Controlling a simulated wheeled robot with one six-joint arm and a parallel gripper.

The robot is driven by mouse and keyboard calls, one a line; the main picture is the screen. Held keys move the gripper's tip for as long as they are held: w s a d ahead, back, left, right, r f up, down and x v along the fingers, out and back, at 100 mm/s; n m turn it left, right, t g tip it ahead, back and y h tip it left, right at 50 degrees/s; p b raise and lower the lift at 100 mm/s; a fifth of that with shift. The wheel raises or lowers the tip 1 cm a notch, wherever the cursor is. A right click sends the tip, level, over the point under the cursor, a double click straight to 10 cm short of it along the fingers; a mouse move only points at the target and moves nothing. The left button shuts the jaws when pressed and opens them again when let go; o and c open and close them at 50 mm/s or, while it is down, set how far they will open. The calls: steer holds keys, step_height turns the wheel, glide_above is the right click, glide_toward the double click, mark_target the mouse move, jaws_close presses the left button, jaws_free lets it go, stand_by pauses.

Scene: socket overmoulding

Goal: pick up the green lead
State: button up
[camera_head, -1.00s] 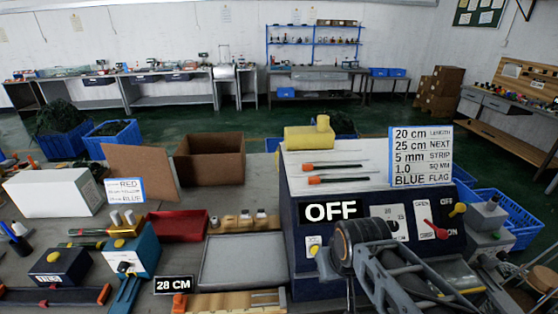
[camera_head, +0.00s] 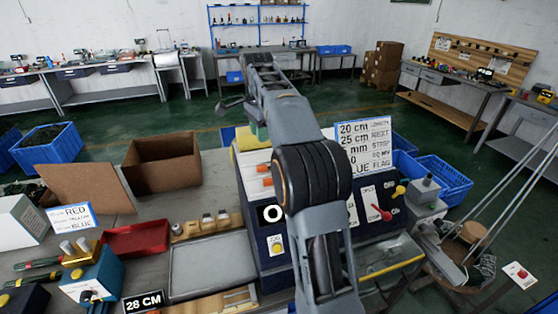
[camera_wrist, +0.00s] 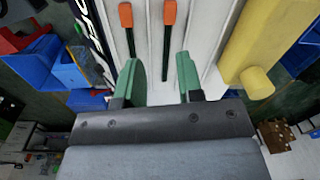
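My gripper (camera_wrist: 160,82) shows two green fingers set apart with nothing held between them. In the head view the gripper (camera_head: 260,131) is over the white sloped top of the control box, partly hidden by my arm. Two black leads with orange ends lie on that top, a left one (camera_wrist: 127,16) and a right one (camera_wrist: 169,14). The right lead runs down toward the gap between the fingers; whether they touch it I cannot tell. I cannot make out any lead that is clearly green; my arm hides part of the top.
A yellow block (camera_wrist: 258,82) stands on the box top, right of the leads in the wrist view. A sign (camera_head: 364,132) with lengths stands behind the box. Left are a grey tray (camera_head: 205,268), a red tray (camera_head: 137,240) and a cardboard box (camera_head: 163,166).

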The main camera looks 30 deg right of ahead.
steer(key=w+d+m, duration=0.2)
glide_above(266, 165)
step_height(266, 165, down, 7)
steer(key=shift+f+b, duration=0.15)
steer(key=shift+b, duration=0.3)
steer(key=shift+s+f+p, duration=0.1)
steer(key=shift+f+p, duration=0.2)
steer(key=shift+f, duration=2.65)
jaws_close()
